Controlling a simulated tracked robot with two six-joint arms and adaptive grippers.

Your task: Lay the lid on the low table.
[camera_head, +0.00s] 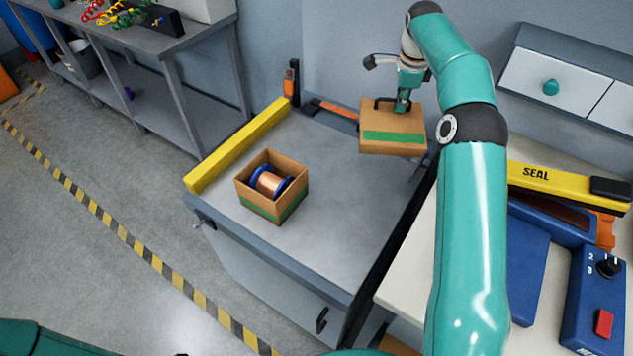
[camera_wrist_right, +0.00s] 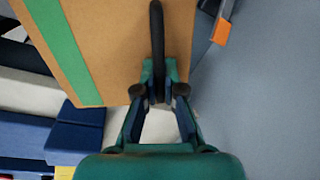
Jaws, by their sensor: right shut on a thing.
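The lid (camera_head: 393,121) is a brown square with a green stripe and a black handle. My right gripper (camera_head: 403,104) is shut on the handle, and the lid hangs below it, slightly tilted, at the far right part of the low table (camera_head: 340,205). The gap between lid and table is hard to judge. In the right wrist view the fingers (camera_wrist_right: 159,92) close around the dark handle, with the lid (camera_wrist_right: 120,40) beyond. The low table has a grey top. My left gripper is not in view.
An open brown box (camera_head: 259,202) with a copper spool (camera_head: 268,183) stands on the table's left part. A yellow bar (camera_head: 240,145) runs along the left edge. An orange-handled tool (camera_head: 335,108) lies at the back. The front right top is clear. A sealer (camera_head: 550,185) stands right.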

